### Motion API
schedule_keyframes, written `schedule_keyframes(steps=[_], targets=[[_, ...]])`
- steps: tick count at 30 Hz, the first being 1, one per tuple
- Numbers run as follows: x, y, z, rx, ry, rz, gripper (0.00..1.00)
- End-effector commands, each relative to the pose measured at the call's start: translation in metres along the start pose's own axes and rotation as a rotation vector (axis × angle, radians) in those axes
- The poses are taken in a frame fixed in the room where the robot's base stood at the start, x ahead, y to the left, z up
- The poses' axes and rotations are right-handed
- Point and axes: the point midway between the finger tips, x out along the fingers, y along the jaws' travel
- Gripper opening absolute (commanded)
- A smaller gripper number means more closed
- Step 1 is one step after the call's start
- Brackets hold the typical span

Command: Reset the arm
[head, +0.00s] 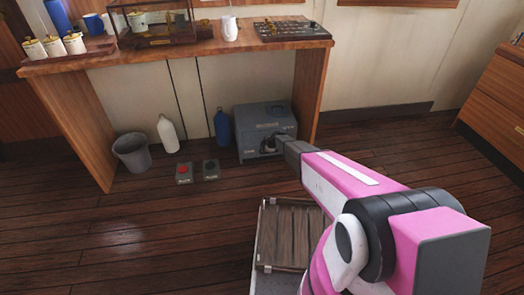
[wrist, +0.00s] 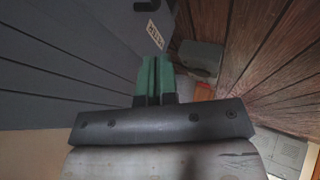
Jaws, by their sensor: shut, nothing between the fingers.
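My pink and white arm reaches from the lower right of the head view toward a grey metal box under the wooden desk. My gripper (wrist: 155,82) shows in the wrist view with its two green fingers together and nothing between them. In the head view its end (head: 280,143) is in front of the grey box (head: 250,118), and the fingertips are hard to make out there. The box's grey face (wrist: 70,60) fills the left of the wrist view, close to the fingers. Whether they touch it I cannot tell.
A red-button box (head: 184,172) and a dark-button box (head: 210,169) sit on the floor left of the grey box. A bin (head: 132,152), a white bottle (head: 167,133) and a blue bottle (head: 222,128) stand under the desk (head: 190,48). The left floor is clear.

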Motion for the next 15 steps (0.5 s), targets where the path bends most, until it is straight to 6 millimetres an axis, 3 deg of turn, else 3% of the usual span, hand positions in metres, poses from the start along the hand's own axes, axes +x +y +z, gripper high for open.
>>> schedule_keyframes(steps=[1,6,15], targets=[[-0.014,-0.002,-0.001,0.000,0.000,0.001,0.00],[-0.045,-0.002,0.000,0.001,0.000,0.000,0.00],[-0.061,-0.002,0.000,0.005,-0.001,-0.004,0.00]])
